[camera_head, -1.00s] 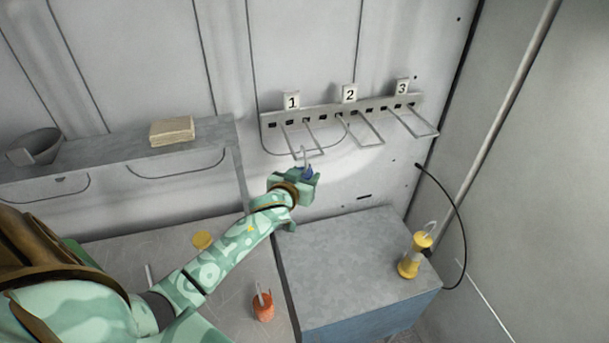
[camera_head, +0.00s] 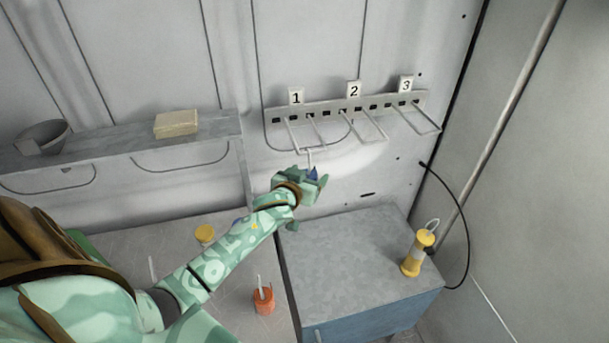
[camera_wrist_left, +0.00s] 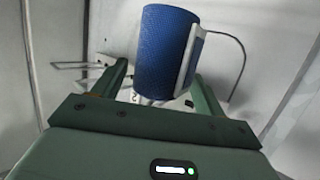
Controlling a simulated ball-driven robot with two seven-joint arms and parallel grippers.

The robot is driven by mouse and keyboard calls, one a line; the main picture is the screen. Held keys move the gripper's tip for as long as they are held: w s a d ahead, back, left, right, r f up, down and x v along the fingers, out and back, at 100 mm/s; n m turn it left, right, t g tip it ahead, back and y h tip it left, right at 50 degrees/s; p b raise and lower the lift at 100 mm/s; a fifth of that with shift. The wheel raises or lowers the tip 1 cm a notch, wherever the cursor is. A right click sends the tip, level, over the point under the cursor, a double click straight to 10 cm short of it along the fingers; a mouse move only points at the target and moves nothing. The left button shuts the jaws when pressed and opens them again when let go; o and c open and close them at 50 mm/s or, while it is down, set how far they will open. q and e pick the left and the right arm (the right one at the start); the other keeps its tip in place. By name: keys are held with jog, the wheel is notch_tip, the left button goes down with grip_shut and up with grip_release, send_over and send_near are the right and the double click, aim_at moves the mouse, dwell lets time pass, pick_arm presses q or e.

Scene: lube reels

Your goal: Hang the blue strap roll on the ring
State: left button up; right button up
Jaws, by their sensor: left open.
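The blue strap roll (camera_head: 313,173) shows as a small blue patch at my left gripper (camera_head: 304,184), with a pale hook standing up from it close to the front end of the wire ring under label 1 (camera_head: 312,150). I cannot tell whether the hook rests on that ring. In the left wrist view the roll (camera_wrist_left: 165,50) is large and blue with a pale bar along its right side. The open left gripper (camera_wrist_left: 158,74) has its fingers apart on either side of the roll's lower end. My right gripper is not in view.
More wire rings stick out under label 2 (camera_head: 354,89) and label 3 (camera_head: 405,84). A yellow lantern-like roll (camera_head: 412,262) stands on the grey cabinet (camera_head: 345,265). An orange one (camera_head: 263,301) stands on the lower surface. A bowl (camera_head: 42,138) and block (camera_head: 176,123) are on the shelf.

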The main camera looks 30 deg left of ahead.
pick_arm(q)
jog(key=v, duration=1.6)
jog(key=shift+r, duration=0.15)
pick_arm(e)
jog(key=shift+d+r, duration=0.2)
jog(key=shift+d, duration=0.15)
pick_arm(q)
jog(key=shift+s, duration=0.15)
